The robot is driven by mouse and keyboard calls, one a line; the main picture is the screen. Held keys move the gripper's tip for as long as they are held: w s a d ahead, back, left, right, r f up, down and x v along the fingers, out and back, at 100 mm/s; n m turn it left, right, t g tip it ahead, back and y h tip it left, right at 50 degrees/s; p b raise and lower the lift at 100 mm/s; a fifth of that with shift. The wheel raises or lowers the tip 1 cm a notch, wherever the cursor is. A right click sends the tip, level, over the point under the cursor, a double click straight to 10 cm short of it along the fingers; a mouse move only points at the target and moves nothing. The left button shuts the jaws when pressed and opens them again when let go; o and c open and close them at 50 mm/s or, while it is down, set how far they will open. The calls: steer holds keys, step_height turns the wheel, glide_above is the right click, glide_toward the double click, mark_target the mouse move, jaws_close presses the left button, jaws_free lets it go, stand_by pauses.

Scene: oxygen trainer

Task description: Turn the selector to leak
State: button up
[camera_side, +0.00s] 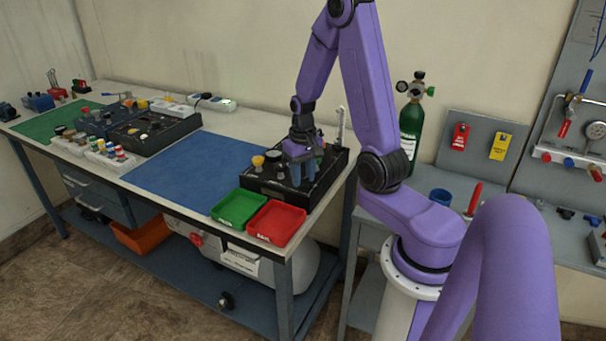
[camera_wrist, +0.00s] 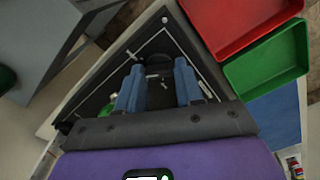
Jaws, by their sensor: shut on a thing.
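The black trainer panel (camera_side: 262,187) sits at the right end of the bench, and its face with white lines fills the middle of the wrist view (camera_wrist: 184,38). My gripper (camera_side: 303,174) reaches down onto the panel from above. In the wrist view its two blue fingers (camera_wrist: 160,90) stand on either side of a dark knob (camera_wrist: 160,96), which I take to be the selector, and are shut on it. The fingers and the dark colour hide much of the knob. I cannot read its pointer position or the word leak.
A green tray (camera_side: 238,208) and a red tray (camera_side: 276,222) stand at the panel's front edge. A yellow-topped knob (camera_side: 258,161) rises on the panel left of my gripper. A blue mat (camera_side: 190,168) lies clear to the left. A green cylinder (camera_side: 411,128) stands behind my arm.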

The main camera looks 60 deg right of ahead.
mark_target(302, 179)
steer(key=m, duration=0.5)
steer(key=shift+m, duration=0.4)
stand_by(0.4)
steer(key=o, duration=1)
steer(key=shift+o, duration=0.2)
step_height(302, 179, up, 18)
steer(key=shift+f, duration=0.25)
steer(key=shift+a, duration=0.1)
